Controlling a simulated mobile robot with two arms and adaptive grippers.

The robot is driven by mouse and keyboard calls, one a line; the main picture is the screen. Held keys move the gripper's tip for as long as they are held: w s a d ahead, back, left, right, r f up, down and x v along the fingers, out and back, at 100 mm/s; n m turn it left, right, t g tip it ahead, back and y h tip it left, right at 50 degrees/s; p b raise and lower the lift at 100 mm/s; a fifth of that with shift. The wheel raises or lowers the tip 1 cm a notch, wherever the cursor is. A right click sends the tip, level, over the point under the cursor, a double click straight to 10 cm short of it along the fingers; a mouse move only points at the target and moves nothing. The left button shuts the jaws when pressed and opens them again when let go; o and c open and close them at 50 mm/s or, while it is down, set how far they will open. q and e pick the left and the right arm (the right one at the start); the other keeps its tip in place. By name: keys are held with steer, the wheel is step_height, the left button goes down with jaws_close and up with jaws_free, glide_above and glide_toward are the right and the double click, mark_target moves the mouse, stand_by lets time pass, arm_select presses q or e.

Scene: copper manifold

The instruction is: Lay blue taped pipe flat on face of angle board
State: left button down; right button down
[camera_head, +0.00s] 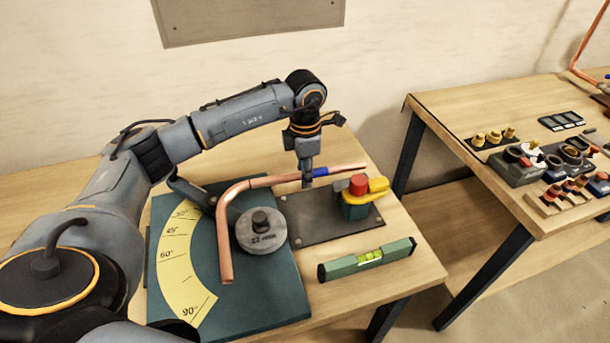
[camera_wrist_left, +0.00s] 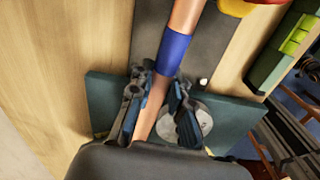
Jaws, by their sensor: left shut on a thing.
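The bent copper pipe (camera_head: 225,235) carries a band of blue tape (camera_head: 320,172) near its far right end. One leg runs to the right past the grey plate, and the other comes toward me over the angle board. The angle board (camera_head: 265,293) is dark green with a yellow degree scale. My left gripper (camera_head: 307,180) is shut on the pipe just beside the tape. In the left wrist view, its fingers (camera_wrist_left: 158,88) sit on both sides of the pipe, below the blue band (camera_wrist_left: 173,54). I cannot tell whether the pipe touches the board. My right gripper is not in view.
A round grey disc (camera_head: 261,232) marked 22 mm stands at the board's right edge, inside the bend. A dark plate (camera_head: 330,222) bears a red and yellow clamp (camera_head: 359,192). A green level (camera_head: 367,259) lies in front. A second table (camera_head: 500,100) holds fittings.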

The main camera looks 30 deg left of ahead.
arm_select(q)
steer(key=shift+r+p, duration=1.05)
steer(key=shift+r, duration=1)
